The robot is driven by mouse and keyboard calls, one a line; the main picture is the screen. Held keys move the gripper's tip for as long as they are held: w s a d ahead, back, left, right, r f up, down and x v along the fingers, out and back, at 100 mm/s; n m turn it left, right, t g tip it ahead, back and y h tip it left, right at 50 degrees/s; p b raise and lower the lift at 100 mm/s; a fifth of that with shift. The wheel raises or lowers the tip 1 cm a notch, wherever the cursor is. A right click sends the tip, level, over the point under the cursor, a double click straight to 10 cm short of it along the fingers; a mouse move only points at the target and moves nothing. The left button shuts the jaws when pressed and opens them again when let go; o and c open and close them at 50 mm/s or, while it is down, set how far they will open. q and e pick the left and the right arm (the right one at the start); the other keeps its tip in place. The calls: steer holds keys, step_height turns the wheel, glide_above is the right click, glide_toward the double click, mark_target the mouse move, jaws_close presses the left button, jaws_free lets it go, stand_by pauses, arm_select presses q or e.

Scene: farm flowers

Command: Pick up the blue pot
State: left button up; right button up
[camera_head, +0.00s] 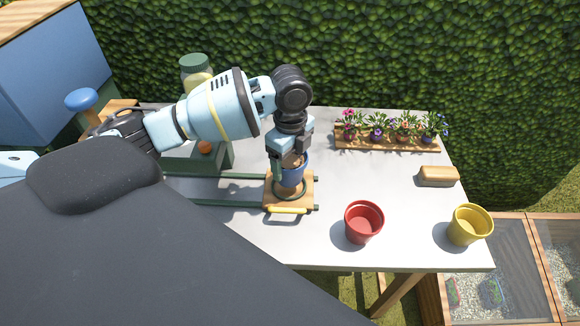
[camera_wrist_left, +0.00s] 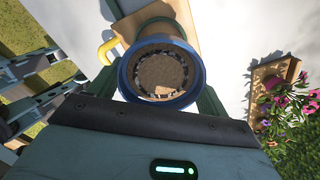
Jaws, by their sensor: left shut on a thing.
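The blue pot (camera_head: 291,174) stands upright on a small wooden platform (camera_head: 307,186) with a yellow front handle, on the white table. My left gripper (camera_head: 291,160) comes down over it from above, with its fingers at the pot's sides. In the left wrist view the blue pot (camera_wrist_left: 133,88) shows its round rim and brown contents between the fingers of the left gripper (camera_wrist_left: 160,100). The left gripper is shut on the pot. In the head view the gripper hides part of the rim. My right gripper is not in view.
A red pot (camera_head: 363,223) and a yellow pot (camera_head: 469,225) stand toward the front right. A wooden tray (camera_head: 386,147) of several flowers and a wooden block (camera_head: 438,176) are at the right. A green machine with a jar (camera_head: 196,72) stands behind my left arm.

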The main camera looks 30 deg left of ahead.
arm_select(q)
steer(key=s+d, duration=0.3)
steer(key=s, duration=0.4)
steer(key=s+d+r+p, duration=0.1)
steer(key=s+d, duration=0.3)
steer(key=s, duration=0.3)
steer(key=shift+d+r, duration=0.15)
steer(key=shift+d, duration=0.15)
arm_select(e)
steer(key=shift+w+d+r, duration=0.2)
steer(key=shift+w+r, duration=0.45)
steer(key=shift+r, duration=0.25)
arm_select(q)
steer(key=shift+w, duration=0.1)
